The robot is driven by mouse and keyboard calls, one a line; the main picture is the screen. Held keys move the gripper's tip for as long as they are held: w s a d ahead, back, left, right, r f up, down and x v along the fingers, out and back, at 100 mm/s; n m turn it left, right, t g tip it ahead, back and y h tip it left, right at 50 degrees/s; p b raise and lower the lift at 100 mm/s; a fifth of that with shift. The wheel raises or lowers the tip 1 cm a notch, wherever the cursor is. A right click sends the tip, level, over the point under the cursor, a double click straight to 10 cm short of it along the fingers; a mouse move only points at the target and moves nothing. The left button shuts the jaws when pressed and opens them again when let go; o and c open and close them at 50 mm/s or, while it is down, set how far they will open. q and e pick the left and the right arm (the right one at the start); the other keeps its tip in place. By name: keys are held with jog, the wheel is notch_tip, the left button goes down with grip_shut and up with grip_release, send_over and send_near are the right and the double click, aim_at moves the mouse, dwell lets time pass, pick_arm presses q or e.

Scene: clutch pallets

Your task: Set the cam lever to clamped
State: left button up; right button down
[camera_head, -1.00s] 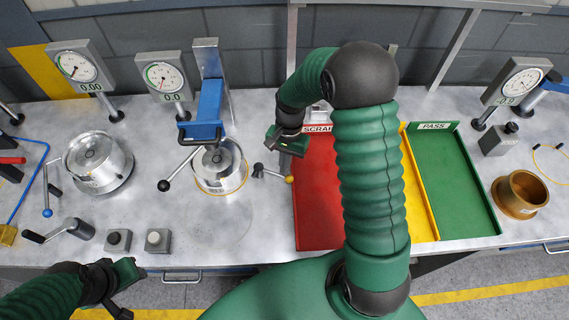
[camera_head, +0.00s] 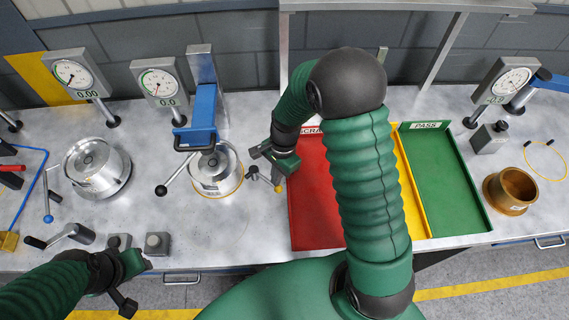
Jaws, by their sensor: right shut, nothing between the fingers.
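The likely cam lever (camera_head: 265,180) is a short arm with a dark pivot and a yellow knob, right of the silver round fixture (camera_head: 213,172). Its yellow knob points right and toward the bench front. My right gripper (camera_head: 262,152) is shut and empty, just above and behind this lever. I cannot tell whether it touches the lever. My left gripper (camera_head: 130,284) is low at the left, over the bench's front edge, away from the lever; its finger gap is not clear.
A blue-headed press (camera_head: 201,125) and a black-knobbed rod (camera_head: 174,178) stand by the fixture. A red tray (camera_head: 315,205) lies right of the lever, with a green PASS tray (camera_head: 447,185) beyond. Two button boxes (camera_head: 157,244) sit near my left gripper.

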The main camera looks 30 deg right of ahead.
jog(key=shift+s+a+m, duration=0.3)
jog(key=shift+s+m, duration=0.05)
jog(key=shift+m, duration=0.25)
jog(key=shift+s+a+m+p, duration=0.2)
jog(key=shift+a+m+p, duration=0.5)
jog(key=shift+m, duration=0.2)
jog(key=a+m+p, duration=0.1)
jog(key=a+m, duration=0.1)
jog(key=shift+s+a+m+t+p, duration=0.15)
jog(key=shift+a+m+t+p, duration=0.1)
jog(key=shift+m+t+p, duration=0.15)
jog(key=shift+a+f+m+p, duration=0.15)
jog(key=shift+a+m+p, duration=0.25)
jog(key=shift+m, duration=0.3)
jog(key=shift+a, duration=0.15)
